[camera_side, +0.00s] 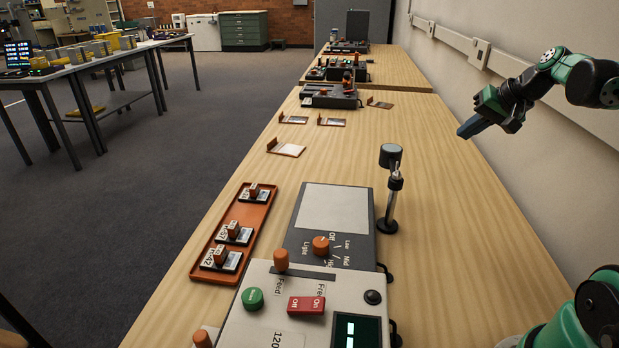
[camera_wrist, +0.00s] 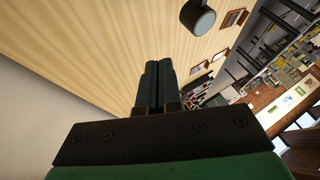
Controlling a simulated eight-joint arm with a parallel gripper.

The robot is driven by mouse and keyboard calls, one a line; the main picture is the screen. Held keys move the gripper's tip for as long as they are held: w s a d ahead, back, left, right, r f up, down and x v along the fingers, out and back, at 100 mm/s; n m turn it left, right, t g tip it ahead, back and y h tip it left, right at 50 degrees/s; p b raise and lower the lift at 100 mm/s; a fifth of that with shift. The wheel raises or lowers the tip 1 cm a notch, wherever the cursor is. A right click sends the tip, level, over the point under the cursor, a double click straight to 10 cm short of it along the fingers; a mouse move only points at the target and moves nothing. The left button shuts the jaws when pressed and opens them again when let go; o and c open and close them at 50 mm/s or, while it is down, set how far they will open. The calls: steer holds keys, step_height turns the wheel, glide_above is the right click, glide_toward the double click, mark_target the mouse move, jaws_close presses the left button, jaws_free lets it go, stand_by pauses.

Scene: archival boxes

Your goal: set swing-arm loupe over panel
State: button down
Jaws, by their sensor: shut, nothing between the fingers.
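The swing-arm loupe (camera_side: 391,157) is a dark cylindrical head on a jointed silver and black post. Its post stands on the wooden table just right of the panel. The panel (camera_side: 333,208) is a pale flat rectangle in a dark housing with an orange knob. The loupe head is beside the panel's right edge, not over it. In the wrist view the loupe head (camera_wrist: 198,17) shows at the top. My gripper (camera_side: 467,130) is in the air to the right of and beyond the loupe, apart from it. In the wrist view its fingers (camera_wrist: 158,66) are together and empty.
An orange tray (camera_side: 206,261) with several labelled slides lies left of the panel. A cream control box (camera_side: 258,325) with buttons and a lever stands in front. Small holders (camera_side: 286,149) and dark devices (camera_side: 331,98) sit farther back. The table right of the loupe is clear up to the wall.

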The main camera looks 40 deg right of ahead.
mark_target(392, 168)
steer(key=w+a+f, duration=0.2)
steer(key=w+f, duration=0.5)
steer(key=w, duration=0.2)
steer(key=shift+f, duration=0.4)
